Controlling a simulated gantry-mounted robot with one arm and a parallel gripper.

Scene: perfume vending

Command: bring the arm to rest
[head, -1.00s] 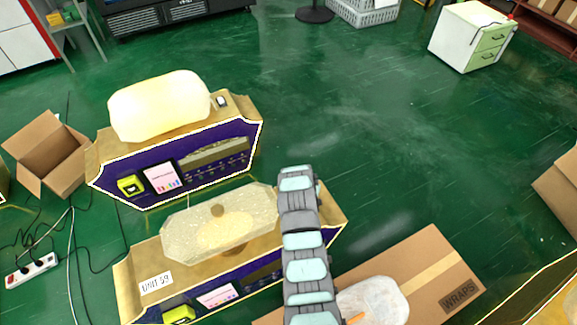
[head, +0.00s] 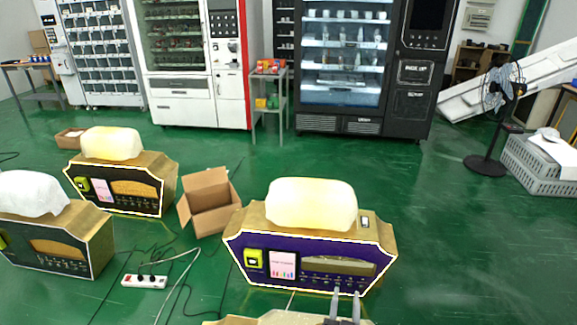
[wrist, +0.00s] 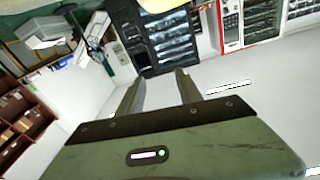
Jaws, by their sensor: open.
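My gripper (wrist: 159,88) is open and empty in the wrist view, its two grey fingers apart with only floor and distant machines beyond them. In the head view the tips of two grey prongs, my gripper (head: 345,300), show at the bottom edge, in front of the purple-fronted perfume machine (head: 310,264).
The purple machine carries a cream-coloured top (head: 312,204). Two similar machines stand at left, near an open cardboard box (head: 209,203) and a power strip (head: 144,281). Vending machines (head: 345,65) line the back. Green floor (head: 450,240) is clear at right.

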